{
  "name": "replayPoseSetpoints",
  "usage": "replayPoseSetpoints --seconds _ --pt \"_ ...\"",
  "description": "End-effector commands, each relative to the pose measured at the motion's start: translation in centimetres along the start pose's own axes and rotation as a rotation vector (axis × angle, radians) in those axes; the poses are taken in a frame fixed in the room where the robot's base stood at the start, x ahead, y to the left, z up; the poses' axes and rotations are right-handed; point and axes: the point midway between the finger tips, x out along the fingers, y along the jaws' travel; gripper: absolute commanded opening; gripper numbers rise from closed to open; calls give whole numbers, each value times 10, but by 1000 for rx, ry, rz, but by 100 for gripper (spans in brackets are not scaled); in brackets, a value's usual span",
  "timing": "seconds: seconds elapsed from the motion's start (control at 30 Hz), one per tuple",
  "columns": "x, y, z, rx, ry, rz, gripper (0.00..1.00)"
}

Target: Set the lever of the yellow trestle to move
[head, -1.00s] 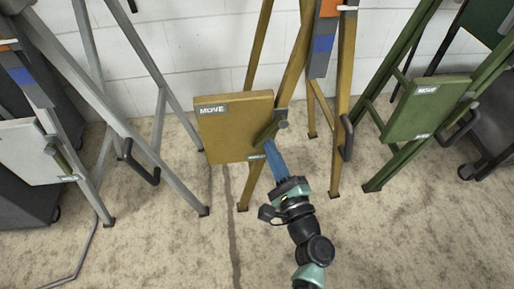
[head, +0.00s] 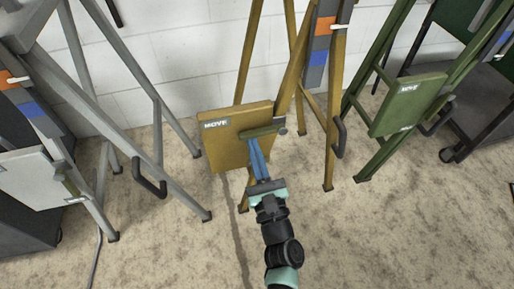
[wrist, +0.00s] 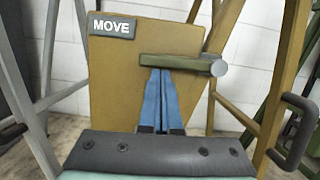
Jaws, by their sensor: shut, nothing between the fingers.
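The yellow trestle (head: 335,110) stands in the middle of the head view with a yellow plate (head: 222,150) on its front. The plate bears a MOVE label (head: 215,125) at its upper left, and the label also shows in the wrist view (wrist: 112,25). The olive lever (head: 262,131) pivots at a round grey knob on the plate's right and points left, nearly level, a little below the label's height. My gripper (head: 255,143) is shut and empty, its blue fingertips (wrist: 161,72) right at the lever's underside. The plate's lower label is not visible.
A grey trestle (head: 150,150) stands to the left and a green trestle (head: 400,110) to the right, each with its own plate and lever. A dark handle (head: 340,138) sticks out on the yellow trestle's right leg. The floor in front is clear.

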Motion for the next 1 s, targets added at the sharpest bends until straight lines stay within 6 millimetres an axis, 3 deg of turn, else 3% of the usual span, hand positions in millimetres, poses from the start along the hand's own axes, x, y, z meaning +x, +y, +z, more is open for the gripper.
replayPoseSetpoints --seconds 0.3,1.0 --pt "2 1 11 -3 1 0 0" --pt "3 1 12 -5 2 0 0"
